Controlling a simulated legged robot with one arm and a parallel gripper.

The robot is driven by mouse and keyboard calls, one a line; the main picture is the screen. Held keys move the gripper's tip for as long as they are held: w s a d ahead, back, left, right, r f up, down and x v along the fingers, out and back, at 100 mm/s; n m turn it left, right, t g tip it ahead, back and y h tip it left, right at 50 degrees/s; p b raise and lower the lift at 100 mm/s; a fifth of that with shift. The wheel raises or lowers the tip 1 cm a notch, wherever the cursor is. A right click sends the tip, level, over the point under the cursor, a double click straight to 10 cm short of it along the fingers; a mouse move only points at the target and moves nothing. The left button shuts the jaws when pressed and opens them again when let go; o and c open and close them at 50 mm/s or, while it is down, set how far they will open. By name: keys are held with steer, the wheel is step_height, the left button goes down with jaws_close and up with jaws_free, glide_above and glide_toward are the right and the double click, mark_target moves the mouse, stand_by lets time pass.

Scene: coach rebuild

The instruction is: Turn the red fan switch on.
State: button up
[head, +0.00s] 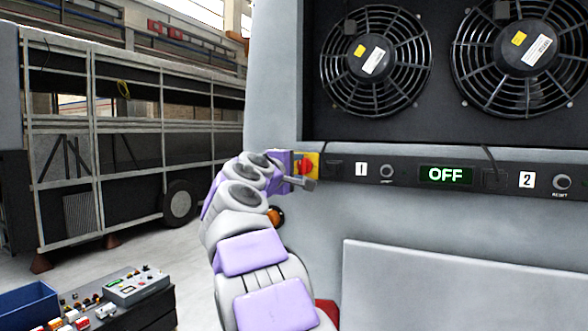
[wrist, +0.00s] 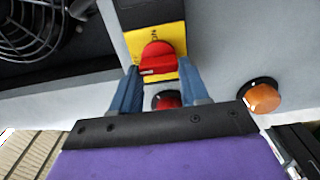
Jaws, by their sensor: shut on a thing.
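The red fan switch (head: 306,167) is a round red knob on a yellow plate (head: 314,158), at the left end of the dark control strip. In the wrist view the red knob (wrist: 157,56) sits between my two blue fingertips, in front of its yellow plate (wrist: 148,37). My gripper (head: 300,182) is at the switch, and in the wrist view its fingers (wrist: 160,68) are shut on the knob's sides. The green display (head: 445,175) on the strip reads OFF. My gripper partly covers the switch in the head view.
A red button (wrist: 166,100) lies below the knob, between my fingers. An orange lamp (wrist: 263,97) is to the right. Two fans (head: 375,60) are above the strip. A cart with a control box (head: 138,286) stands at lower left; floor shows beyond it.

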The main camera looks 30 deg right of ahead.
steer(key=shift+d, duration=0.35)
steer(key=c, duration=0.4)
